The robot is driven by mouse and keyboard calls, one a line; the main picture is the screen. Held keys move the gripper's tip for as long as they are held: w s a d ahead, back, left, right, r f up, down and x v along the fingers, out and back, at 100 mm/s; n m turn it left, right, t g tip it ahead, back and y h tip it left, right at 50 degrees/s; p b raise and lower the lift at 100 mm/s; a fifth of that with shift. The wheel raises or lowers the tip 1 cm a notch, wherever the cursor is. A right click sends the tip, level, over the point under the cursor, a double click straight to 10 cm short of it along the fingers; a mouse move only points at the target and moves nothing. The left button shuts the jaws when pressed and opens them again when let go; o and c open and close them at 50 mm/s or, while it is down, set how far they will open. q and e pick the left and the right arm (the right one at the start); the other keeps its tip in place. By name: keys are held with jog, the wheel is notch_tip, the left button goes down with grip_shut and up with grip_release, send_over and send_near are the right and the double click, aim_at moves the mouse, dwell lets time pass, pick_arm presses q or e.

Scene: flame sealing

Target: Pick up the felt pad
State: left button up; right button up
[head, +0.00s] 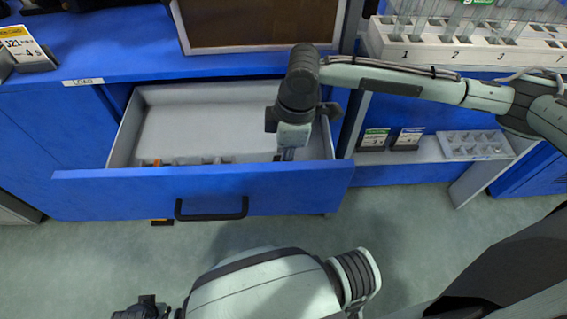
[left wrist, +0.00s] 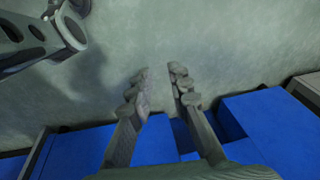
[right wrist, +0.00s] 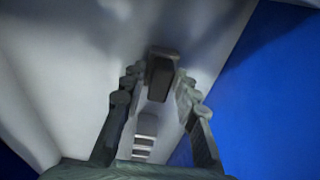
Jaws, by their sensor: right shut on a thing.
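My right gripper (right wrist: 160,80) reaches down into the open drawer (head: 121,140), at its right end; it also shows in the head view (head: 287,154). It is shut on a dark grey block-like piece, which I take for the felt pad (right wrist: 159,80). The pad sits between the fingertips, close to the drawer floor; I cannot tell if it touches it. In the head view the gripper mostly hides the pad. My left gripper (left wrist: 159,82) is open and empty, its fingers apart above the floor in front of the blue cabinets.
Small grey dividers and an orange item (head: 157,162) lie along the drawer's front wall. The black handle (head: 212,208) is on the drawer front. A white tube rack (head: 470,50) stands on the bench at right. A shelf below holds small labelled boxes (head: 375,139) and a grey tray (head: 475,145).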

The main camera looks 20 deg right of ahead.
jog(key=shift+r, duration=0.15)
notch_tip(320, 180, up, 4)
jog(key=shift+w+r, duration=0.1)
pick_arm(q)
jog(key=shift+w+d+r, duration=0.2)
jog(key=shift+w+r, duration=0.1)
jog(key=shift+r, duration=0.4)
pick_arm(e)
jog(key=w+a+r, duration=0.6)
jog(key=w+a, duration=0.2)
jog(key=shift+r, duration=0.25)
jog(key=shift+a, duration=0.1)
